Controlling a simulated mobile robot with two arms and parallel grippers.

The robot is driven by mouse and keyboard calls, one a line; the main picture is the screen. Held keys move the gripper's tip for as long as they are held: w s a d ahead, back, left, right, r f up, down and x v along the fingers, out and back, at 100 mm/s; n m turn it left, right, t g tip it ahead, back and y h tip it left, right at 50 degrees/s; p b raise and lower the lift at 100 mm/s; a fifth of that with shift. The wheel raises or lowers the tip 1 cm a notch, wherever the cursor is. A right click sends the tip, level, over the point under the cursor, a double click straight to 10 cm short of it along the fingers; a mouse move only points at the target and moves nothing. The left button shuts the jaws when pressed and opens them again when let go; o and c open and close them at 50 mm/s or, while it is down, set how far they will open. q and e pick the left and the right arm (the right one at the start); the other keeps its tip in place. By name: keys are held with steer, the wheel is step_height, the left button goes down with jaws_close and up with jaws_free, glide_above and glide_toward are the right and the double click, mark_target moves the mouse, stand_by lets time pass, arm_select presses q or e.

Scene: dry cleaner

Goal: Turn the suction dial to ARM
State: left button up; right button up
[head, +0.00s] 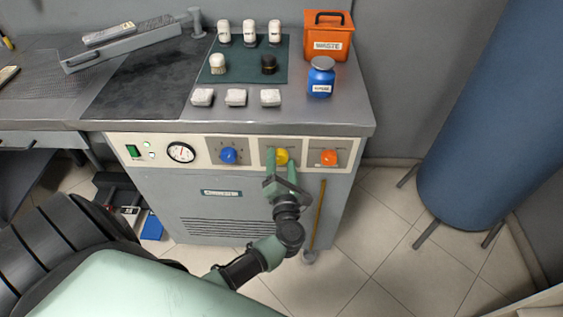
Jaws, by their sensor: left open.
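Three dials sit on the pale front panel (205,153) of the grey spotting table: a blue dial (228,155), a yellow dial (282,156) and an orange dial (329,157). Their markings are too small to read, so I cannot tell which is the suction dial or where each points. My left gripper (281,162) is at the yellow dial, its green fingers open on either side of the knob. The fingers hide part of the dial's plate, and I cannot tell whether they touch the knob. My right gripper is not in view.
A green switch (133,151) and a round gauge (181,152) are left on the panel. White bottles, brushes and pads stand on top, with an orange waste bin (328,36) and blue jar (321,77). A wooden handle (318,215) hangs right of my gripper; a blue cylinder (485,130) stands right.

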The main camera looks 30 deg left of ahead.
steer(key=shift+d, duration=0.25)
arm_select(q)
jaws_close()
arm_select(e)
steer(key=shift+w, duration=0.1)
arm_select(q)
steer(key=shift+m, duration=0.3)
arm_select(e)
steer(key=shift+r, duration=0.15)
arm_select(q)
steer(key=m+p, duration=0.1)
steer(key=m, duration=0.2)
steer(key=shift+m+p, duration=0.3)
steer(key=m+t+p, duration=0.1)
steer(key=m, duration=0.3)
steer(key=shift+f+m, duration=0.15)
steer(key=shift+m, duration=0.25)
steer(key=m+p, duration=0.2)
steer(key=m, duration=0.3)
steer(key=shift+s+f+t, duration=0.1)
steer(key=shift+t, duration=0.2)
steer(key=m+p, duration=0.1)
steer(key=m, duration=0.4)
steer(key=shift+a+f+h, duration=0.1)
steer(key=shift+h, duration=0.3)
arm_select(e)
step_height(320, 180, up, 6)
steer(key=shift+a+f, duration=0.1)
arm_select(q)
steer(key=shift+m+t+p, duration=0.3)
